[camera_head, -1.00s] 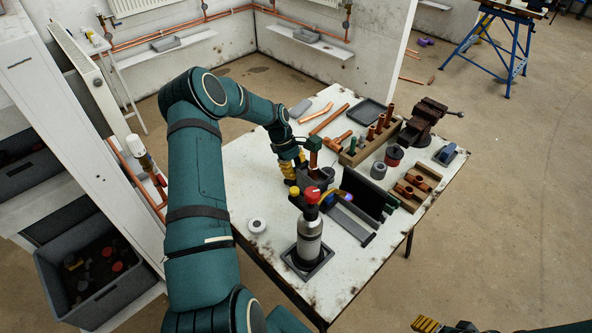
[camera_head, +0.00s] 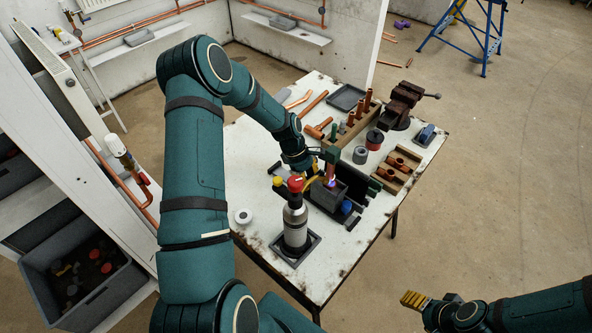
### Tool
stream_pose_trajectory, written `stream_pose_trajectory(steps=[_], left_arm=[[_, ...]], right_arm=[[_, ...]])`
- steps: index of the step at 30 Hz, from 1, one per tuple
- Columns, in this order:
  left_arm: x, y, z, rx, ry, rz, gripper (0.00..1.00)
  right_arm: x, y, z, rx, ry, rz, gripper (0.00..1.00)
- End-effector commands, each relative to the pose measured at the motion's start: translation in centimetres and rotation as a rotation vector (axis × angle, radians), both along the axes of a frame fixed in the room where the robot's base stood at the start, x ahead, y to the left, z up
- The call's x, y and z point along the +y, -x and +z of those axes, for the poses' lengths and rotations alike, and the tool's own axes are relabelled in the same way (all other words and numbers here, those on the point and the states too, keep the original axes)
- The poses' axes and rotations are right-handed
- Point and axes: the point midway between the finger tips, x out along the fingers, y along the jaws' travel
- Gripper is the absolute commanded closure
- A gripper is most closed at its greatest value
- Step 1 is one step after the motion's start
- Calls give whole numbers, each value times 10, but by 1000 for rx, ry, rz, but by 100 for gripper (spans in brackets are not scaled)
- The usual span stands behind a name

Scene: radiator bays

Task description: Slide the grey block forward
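A dark grey block (camera_head: 326,196) lies on the white worktable (camera_head: 248,168), behind and right of an upright silver bottle (camera_head: 295,228) with a red top. Blue parts show at its near right end. My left gripper (camera_head: 316,181) is over the block's far left part, close above it or touching it; I cannot tell which. Its fingers are small, partly hidden by the wrist and the clutter, so their opening is unclear. My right gripper (camera_head: 415,300), with yellow ridged fingertips, is off the table at the lower right, over the floor, and holds nothing visible.
A black upright panel (camera_head: 355,182) stands just right of the block. The front left table is clear.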

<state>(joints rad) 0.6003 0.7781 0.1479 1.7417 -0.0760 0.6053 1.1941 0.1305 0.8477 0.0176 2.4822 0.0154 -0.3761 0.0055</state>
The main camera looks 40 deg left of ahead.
Motion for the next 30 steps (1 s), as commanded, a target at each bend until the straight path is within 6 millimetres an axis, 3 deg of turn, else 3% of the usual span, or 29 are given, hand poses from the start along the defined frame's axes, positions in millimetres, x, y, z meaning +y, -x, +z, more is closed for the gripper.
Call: stream_pose_trajectory(steps=[6, 16, 17, 19, 20, 30], left_arm=[[-21, 2, 0, -1, -1, 0, 100], [-25, 3, -1, 3, 4, -2, 100], [-25, 3, -1, 3, 4, -3, 68], [-25, 3, -1, 4, 4, -3, 44], [-25, 4, -1, 4, 4, -3, 39], [-22, 3, 1, 0, 0, 1, 39]], right_arm=[[0, 0, 1, 0, 0, 0, 35], [0, 0, 1, 0, 0, 0, 35], [0, 0, 1, 0, 0, 0, 35], [0, 0, 1, 0, 0, 0, 35], [0, 0, 1, 0, 0, 0, 35], [0, 0, 1, 0, 0, 0, 35]])
